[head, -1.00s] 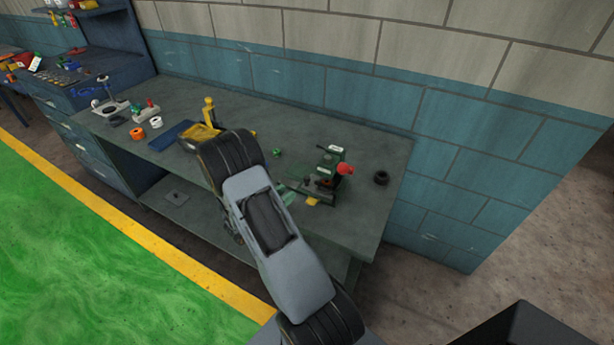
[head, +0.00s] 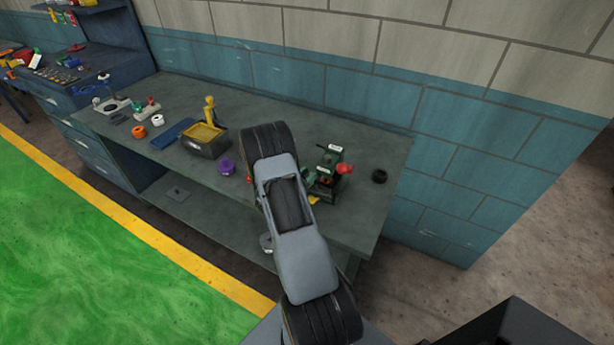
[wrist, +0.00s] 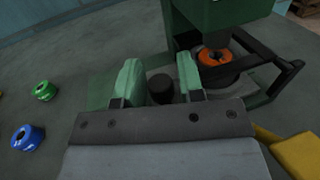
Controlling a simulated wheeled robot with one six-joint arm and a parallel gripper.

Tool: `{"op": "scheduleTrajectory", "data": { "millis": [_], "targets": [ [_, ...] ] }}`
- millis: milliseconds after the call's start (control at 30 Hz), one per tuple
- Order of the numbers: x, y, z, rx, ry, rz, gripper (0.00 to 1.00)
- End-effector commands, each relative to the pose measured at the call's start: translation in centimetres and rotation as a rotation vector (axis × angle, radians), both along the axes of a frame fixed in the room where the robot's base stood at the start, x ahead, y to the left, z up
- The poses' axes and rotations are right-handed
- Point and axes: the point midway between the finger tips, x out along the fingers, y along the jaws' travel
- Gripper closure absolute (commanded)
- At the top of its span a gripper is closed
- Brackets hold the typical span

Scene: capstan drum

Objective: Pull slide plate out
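The small green machine (head: 329,170) with a red knob (head: 345,168) stands on the right part of the bench. In the wrist view its green body (wrist: 222,12) is at the top, above a dark frame (wrist: 262,98) and an orange ring (wrist: 214,56). My gripper (wrist: 160,80) is open, its green fingers on both sides of a short black knob (wrist: 161,90), with gaps visible. A flat green patch (wrist: 108,90) lies left of the fingers. I cannot tell which part is the slide plate. In the head view my arm hides most of the gripper.
Blue (wrist: 28,137) and green (wrist: 44,91) rings lie left of the gripper. A yellow block (wrist: 296,152) is close on the right. On the bench (head: 370,215) stand a yellow-topped box (head: 205,140), a purple ring (head: 227,166) and a black ring (head: 379,176). A wall is behind.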

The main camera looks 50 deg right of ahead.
Motion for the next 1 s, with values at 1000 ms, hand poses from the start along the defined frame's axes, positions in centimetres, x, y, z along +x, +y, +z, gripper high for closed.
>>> {"op": "scheduleTrajectory", "data": {
  "millis": [1000],
  "targets": [
    [6.2,1.6,-0.6,-0.004,-0.006,0.004,1.00]
  ]
}}
